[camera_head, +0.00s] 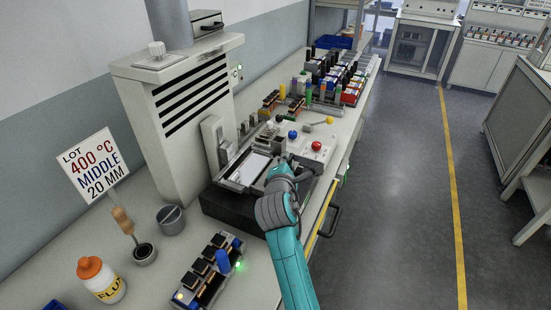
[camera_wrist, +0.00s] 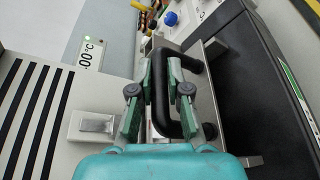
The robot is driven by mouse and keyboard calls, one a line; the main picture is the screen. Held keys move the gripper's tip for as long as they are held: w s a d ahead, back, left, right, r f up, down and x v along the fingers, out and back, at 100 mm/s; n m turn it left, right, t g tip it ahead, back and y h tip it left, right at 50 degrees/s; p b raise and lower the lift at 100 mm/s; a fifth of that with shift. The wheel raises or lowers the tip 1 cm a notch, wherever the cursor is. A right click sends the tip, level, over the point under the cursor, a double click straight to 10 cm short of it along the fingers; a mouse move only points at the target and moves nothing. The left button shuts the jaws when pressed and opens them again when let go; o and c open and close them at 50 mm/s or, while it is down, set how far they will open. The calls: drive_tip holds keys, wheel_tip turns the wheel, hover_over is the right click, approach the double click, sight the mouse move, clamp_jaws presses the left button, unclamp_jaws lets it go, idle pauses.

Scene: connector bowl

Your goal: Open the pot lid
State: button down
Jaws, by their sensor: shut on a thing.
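The solder pot (camera_head: 228,208) is a dark box with a metal top, standing at the foot of the tall white machine on the bench. A bright silvery surface (camera_head: 249,168) shows in its top, left of my gripper. My gripper (camera_head: 284,165) is at the pot's right side. In the wrist view, my gripper (camera_wrist: 163,78) is shut on the black lid handle (camera_wrist: 190,62), a bent bar with one side between the green-padded fingers. The lid is mostly hidden by my arm; I cannot tell how far it is open.
A control panel with a red button (camera_head: 316,146) and a blue knob (camera_head: 293,134) is just behind the pot. Connectors crowd the bench behind. A connector fixture (camera_head: 208,272), a grey cup (camera_head: 171,220) and a flux bottle (camera_head: 101,281) stand in front. The floor at right is clear.

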drive_tip(key=c, duration=1.1)
unclamp_jaws()
drive_tip(key=shift+c, duration=0.2)
drive_tip(key=v, duration=1.2)
